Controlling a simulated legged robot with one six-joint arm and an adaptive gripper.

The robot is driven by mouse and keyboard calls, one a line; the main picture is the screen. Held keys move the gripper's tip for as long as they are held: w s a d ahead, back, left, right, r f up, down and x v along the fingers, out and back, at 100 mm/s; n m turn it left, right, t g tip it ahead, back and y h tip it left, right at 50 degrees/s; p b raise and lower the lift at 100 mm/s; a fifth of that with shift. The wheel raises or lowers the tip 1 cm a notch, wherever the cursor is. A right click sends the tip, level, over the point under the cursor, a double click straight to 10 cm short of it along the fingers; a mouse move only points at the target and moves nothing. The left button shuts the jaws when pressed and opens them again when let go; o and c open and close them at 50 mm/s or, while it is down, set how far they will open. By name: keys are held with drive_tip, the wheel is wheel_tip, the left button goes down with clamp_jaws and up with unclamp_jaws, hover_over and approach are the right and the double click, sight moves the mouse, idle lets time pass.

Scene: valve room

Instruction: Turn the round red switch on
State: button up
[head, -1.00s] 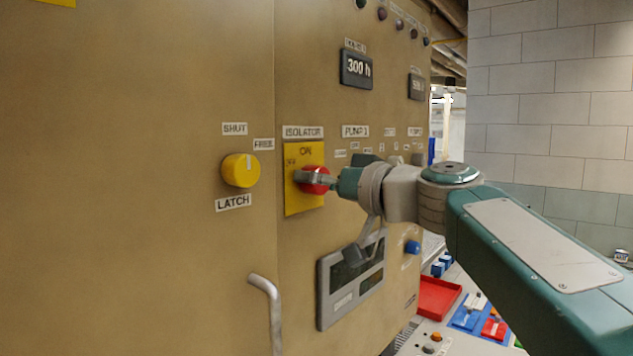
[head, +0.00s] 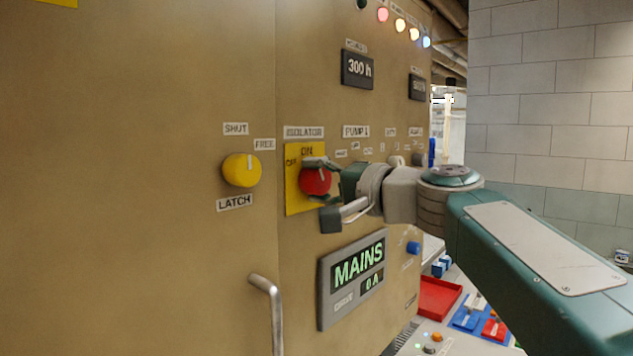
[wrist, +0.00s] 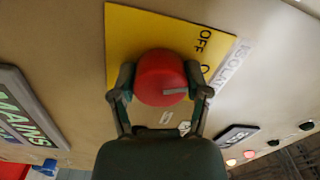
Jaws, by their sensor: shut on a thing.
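The round red switch (head: 315,181) sits on a yellow plate (head: 292,200) marked OFF and ON, under an ISOLATOR label on the tan cabinet. In the wrist view the red switch (wrist: 160,78) lies between my two fingers, with a grey mark on its face. My gripper (head: 318,190) is shut on it, one finger above and one below in the head view. In the wrist view my gripper (wrist: 160,88) has a finger at each side of the knob. The display (head: 358,272) below reads MAINS and 0 A, lit green.
A yellow knob (head: 241,170) labelled SHUT, FREE and LATCH is to the left. A bent metal handle (head: 270,300) sticks out below it. Lit lamps (head: 400,25) run along the cabinet top. A desk with a red tray (head: 438,297) stands at the lower right.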

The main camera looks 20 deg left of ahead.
drive_tip(key=m, duration=0.5)
drive_tip(key=shift+w+f, duration=0.15)
drive_tip(key=shift+f+m, duration=0.1)
drive_tip(key=shift+m, duration=0.3)
drive_tip(key=o, duration=1.1)
drive_tip(key=shift+a, duration=0.15)
drive_tip(key=shift+o, duration=0.2)
drive_tip(key=shift+d+r, duration=0.2)
drive_tip(key=shift+d, duration=0.05)
drive_tip(key=v, duration=1.1)
drive_tip(key=shift+d+f, duration=0.2)
drive_tip(key=shift+f, duration=0.1)
